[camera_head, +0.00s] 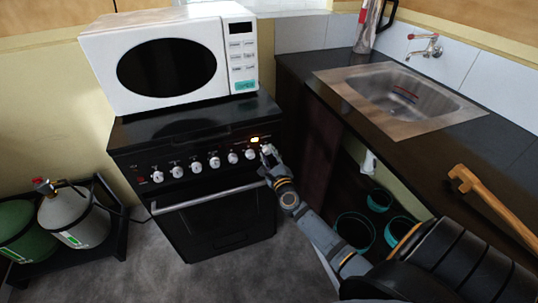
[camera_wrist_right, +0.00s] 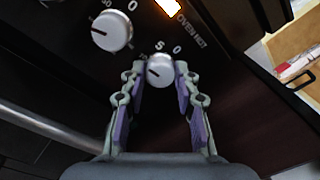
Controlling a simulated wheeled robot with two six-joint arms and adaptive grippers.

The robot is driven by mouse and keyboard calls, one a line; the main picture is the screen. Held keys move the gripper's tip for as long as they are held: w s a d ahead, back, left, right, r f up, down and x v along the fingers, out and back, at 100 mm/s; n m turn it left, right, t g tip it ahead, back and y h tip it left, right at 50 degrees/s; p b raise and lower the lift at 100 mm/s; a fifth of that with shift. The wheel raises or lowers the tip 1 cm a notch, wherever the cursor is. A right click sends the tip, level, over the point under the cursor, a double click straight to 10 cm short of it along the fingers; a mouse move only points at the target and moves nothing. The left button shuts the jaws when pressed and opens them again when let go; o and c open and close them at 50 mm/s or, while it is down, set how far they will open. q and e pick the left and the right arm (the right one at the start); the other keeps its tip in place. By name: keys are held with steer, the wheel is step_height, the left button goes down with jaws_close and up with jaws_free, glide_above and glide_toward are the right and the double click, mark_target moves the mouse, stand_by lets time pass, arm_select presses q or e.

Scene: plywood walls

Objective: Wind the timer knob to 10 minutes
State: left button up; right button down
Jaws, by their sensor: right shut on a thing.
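The timer knob (camera_wrist_right: 159,70) is the rightmost white knob on the black stove's (camera_head: 225,210) front panel. In the wrist view, printed "5" and "0" marks show just above it, and a short dark line is on its face. The rest of its scale is hidden or unreadable. My right gripper (camera_wrist_right: 160,73) has its two fingers on either side of this knob and is shut on it. In the head view my right gripper (camera_head: 268,155) reaches the panel's right end and partly covers the knob. My left gripper is not in view.
An orange lamp (camera_head: 255,140) marked "OVEN HOT" glows beside the timer knob. Several other white knobs line the panel to the left, above the oven handle (camera_head: 215,198). A microwave (camera_head: 165,65) stands on the stove. The sink counter (camera_head: 440,150) is close on the right.

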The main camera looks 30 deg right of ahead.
stand_by(0.4)
steer(key=c, duration=1)
jaws_free()
steer(key=v, duration=1.2)
